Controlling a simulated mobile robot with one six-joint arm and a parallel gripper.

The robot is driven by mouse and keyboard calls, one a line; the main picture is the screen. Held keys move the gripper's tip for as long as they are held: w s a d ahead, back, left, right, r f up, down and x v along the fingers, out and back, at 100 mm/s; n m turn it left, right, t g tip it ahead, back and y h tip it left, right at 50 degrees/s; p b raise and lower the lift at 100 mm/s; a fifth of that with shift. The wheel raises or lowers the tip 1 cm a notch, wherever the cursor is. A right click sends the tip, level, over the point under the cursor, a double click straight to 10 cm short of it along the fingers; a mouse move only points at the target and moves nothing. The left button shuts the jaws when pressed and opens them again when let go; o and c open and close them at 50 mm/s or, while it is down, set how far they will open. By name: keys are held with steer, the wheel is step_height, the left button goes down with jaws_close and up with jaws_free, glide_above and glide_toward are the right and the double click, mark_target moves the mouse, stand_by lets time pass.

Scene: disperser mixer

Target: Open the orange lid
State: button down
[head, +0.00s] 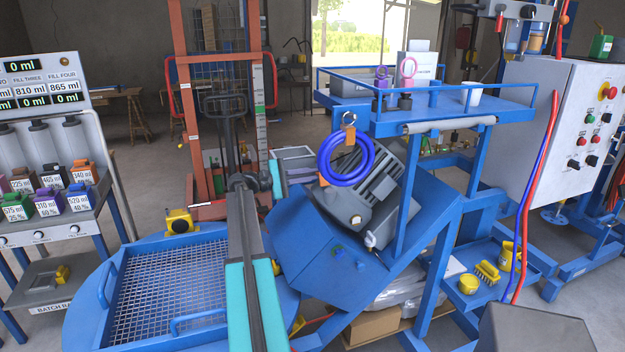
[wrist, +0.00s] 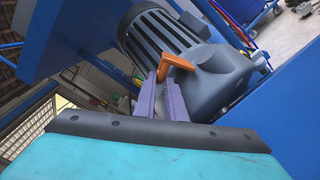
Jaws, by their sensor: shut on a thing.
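In the wrist view my gripper (wrist: 168,98) reaches up from the teal wrist body toward the motor. Its two grey-purple fingers are close together, with an orange angled piece (wrist: 175,64) at their tips. I take this piece to be the orange lid; the fingers hide part of it. It lies in front of the grey ribbed motor (wrist: 160,38) and its rounded housing.
A blue ring (head: 346,181) hangs by the motor. A blue tray shelf (head: 450,121) stands above right, and a control cabinet (head: 560,135) is farther right. A mesh-topped blue vessel (head: 165,300) is at lower left, with an orange frame (head: 180,110) behind.

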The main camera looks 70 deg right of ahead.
steer(key=shift+s+a+r+m+b, duration=0.2)
steer(key=shift+r+m+b, duration=0.15)
steer(key=shift+m+b, duration=0.75)
steer(key=shift+a+r+b, duration=0.1)
steer(key=shift+r+b, duration=0.25)
steer(key=shift+b, duration=0.15)
steer(key=c, duration=2.2)
jaws_free()
steer(key=shift+o, duration=0.2)
steer(key=shift+w+a+f, duration=0.1)
steer(key=shift+w+a, duration=0.2)
steer(key=b+v, duration=0.3)
steer(key=v, duration=1)
